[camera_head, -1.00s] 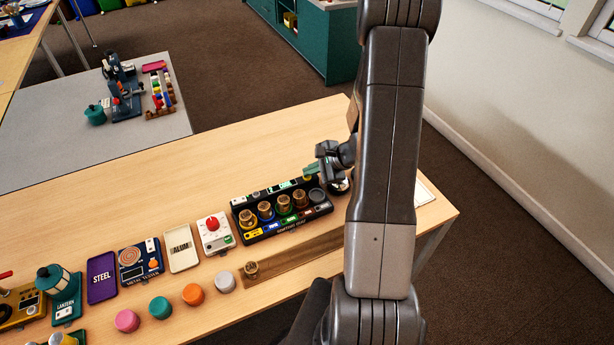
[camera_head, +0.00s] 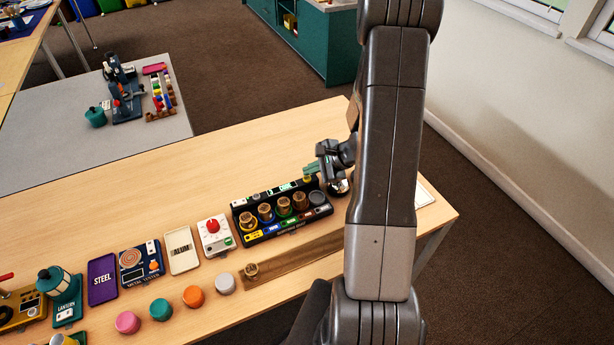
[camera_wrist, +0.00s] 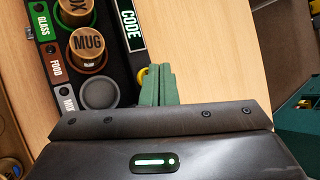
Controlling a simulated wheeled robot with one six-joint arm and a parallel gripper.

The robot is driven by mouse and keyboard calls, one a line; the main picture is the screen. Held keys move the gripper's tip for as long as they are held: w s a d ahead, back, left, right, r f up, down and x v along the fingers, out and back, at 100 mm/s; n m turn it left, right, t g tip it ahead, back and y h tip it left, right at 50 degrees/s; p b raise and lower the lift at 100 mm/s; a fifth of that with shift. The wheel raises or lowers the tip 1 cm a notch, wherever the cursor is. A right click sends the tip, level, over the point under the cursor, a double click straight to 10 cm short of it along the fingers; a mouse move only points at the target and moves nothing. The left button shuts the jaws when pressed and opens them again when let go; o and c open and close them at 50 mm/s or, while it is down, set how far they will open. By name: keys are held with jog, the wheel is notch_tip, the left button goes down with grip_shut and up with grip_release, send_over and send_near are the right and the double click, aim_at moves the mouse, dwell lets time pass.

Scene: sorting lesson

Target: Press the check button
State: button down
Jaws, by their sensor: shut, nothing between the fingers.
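The black sorting station (camera_head: 262,236) stands on the wooden table with several wooden-topped cylinders in coloured rings and an empty grey round place (camera_head: 317,198) at its right end. In the wrist view, this grey place (camera_wrist: 100,92) lies left of my fingers, near the MUG cylinder (camera_wrist: 88,46). My gripper (camera_head: 309,172) is shut and empty over the right end of the station's rear panel. Its green fingers (camera_wrist: 157,84) also show in the wrist view, beside the CODE strip (camera_wrist: 131,30). A small yellow part shows at the fingers' left edge. I cannot make out a button labelled check.
A white box with a red knob (camera_head: 212,226), an ALUM tray (camera_head: 181,250), a metal tester (camera_head: 140,264) and a purple STEEL tray (camera_head: 102,279) stand to the left. Coloured discs and a wooden strip (camera_head: 300,257) lie in front. The table behind the station is clear.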

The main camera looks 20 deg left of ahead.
aim_at(311, 179)
jog(key=shift+r, duration=0.1)
jog(key=shift+r+p, duration=1.55)
jog(key=shift+r, duration=0.95)
jog(key=shift+f, duration=0.15)
jog(key=shift+f+b, duration=0.45)
jog(key=shift+f, duration=0.1)
jog(key=p, duration=0.2)
jog(key=shift+r+p, duration=0.15)
jog(key=shift+p, duration=0.25)
notch_tip(311, 179, up, 5)
jog(key=p, duration=0.3)
jog(key=shift+f, duration=0.25)
